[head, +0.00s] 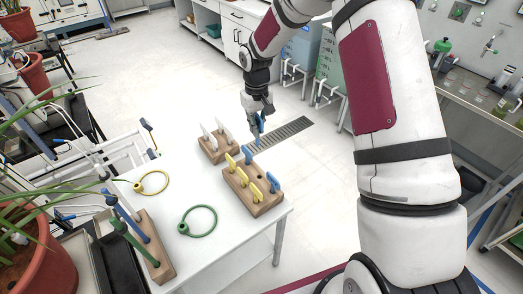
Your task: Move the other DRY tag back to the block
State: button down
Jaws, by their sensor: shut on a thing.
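My gripper (257,132) hangs above the far side of the white table, just beyond the wooden blocks. It is shut on a small blue piece that looks like a tag; the fingers hide most of it. The nearer wooden block (262,208) holds several yellow tags (243,179) and a blue tag (274,183) at its right. Another blue tag (247,155) shows at its far edge, below my gripper. The farther wooden block (216,156) carries white tags (221,134). The writing on the tags is too small to read.
On the white table (205,264) lie a green ring (202,208) and a yellow ring (152,174). A wooden rack (163,270) with green and blue pegs stands at the front left. A potted plant (38,262) is at the left edge. The table's middle is mostly clear.

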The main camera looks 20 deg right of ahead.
notch_tip(320, 180, down, 15)
jog(key=n+b, duration=0.7)
jog(key=shift+d+n, duration=0.2)
jog(key=shift+n, duration=0.1)
jog(key=shift+f+b, duration=0.65)
jog(key=shift+f, duration=0.5)
jog(key=shift+f, duration=0.1)
jog(key=shift+f+b, duration=1.2)
jog(key=shift+f, duration=1.25)
jog(key=c, duration=1.8)
grip_release()
jog(key=shift+c, duration=0.2)
jog(key=shift+o, duration=1.2)
